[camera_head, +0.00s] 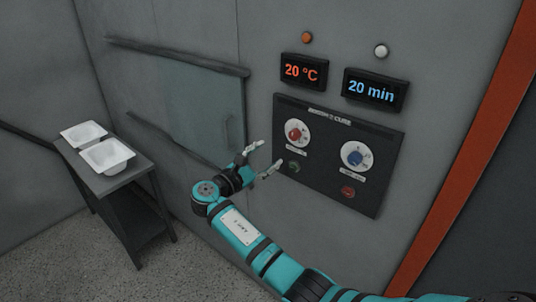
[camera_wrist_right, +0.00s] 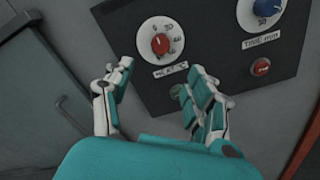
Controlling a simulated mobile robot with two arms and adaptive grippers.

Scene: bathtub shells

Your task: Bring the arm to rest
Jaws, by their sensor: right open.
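My right gripper (camera_head: 264,161) is open and empty in front of the wall, close to the lower left of the dark control panel (camera_head: 326,181). In the wrist view the two fingers of my right gripper (camera_wrist_right: 160,95) are spread apart below the red knob (camera_wrist_right: 160,44). The right finger partly covers the green button (camera_wrist_right: 177,91). The red knob (camera_head: 294,132) and blue knob (camera_head: 354,157) sit on white dials. The green button (camera_head: 293,167) and red button (camera_head: 347,191) are below them. My left gripper is not in view.
Displays above the panel read 20 °C (camera_head: 303,71) and 20 min (camera_head: 374,91). An orange lamp (camera_head: 307,38) and a white lamp (camera_head: 381,51) are above them. A sliding door (camera_head: 190,105) is to the left. Two white tub shells (camera_head: 107,155) stand on a dark table (camera_head: 119,180).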

